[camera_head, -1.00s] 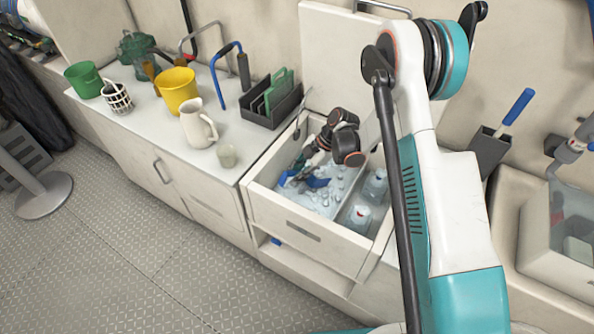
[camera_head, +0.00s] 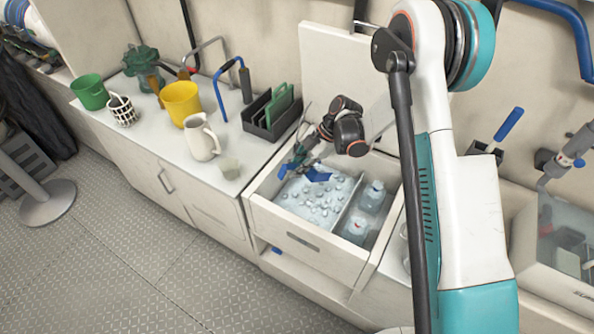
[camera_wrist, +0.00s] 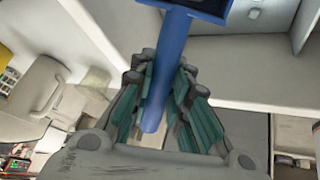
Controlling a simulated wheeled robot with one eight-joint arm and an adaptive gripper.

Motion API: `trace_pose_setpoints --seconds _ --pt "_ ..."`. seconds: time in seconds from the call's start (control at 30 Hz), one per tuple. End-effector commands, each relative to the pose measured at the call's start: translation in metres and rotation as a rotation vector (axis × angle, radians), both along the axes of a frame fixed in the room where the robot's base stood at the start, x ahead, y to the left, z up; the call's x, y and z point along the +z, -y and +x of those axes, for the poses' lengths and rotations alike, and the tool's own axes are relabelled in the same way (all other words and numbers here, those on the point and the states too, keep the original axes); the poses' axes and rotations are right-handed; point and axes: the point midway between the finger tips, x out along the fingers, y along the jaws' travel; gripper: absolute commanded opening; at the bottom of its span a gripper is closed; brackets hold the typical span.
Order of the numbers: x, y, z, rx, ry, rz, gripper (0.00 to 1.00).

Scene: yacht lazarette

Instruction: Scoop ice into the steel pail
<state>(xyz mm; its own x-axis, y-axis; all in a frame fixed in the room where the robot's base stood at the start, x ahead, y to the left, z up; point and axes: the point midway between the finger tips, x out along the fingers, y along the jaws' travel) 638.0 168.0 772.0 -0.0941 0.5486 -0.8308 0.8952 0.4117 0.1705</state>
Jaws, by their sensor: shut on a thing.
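My gripper (camera_head: 303,150) is shut on the blue handle of the ice scoop (camera_head: 318,174). In the wrist view the handle (camera_wrist: 165,75) passes between the teal-lined fingers (camera_wrist: 155,108), with part of the scoop head cut off by the top edge. In the head view the scoop is over the back part of the ice (camera_head: 318,200). Whether it touches the ice, or carries any, I cannot tell. The ice fills the left compartment of an open white drawer chest (camera_head: 290,240). I cannot make out a steel pail in either view.
Bottles (camera_head: 372,196) stand in the chest's right compartment. On the counter left are a yellow bucket (camera_head: 182,102), green bucket (camera_head: 90,92), white jug (camera_head: 201,138), small pale cup (camera_head: 229,168) and dark rack (camera_head: 272,110). A clear-sided box (camera_head: 560,245) is at right.

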Motion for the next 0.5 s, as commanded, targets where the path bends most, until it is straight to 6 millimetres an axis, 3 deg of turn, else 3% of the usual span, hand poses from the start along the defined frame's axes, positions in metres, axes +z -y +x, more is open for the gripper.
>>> trace_pose_setpoints --seconds 0.5 --pt "0.059 0.0 0.0 0.0 0.0 0.0 0.0"
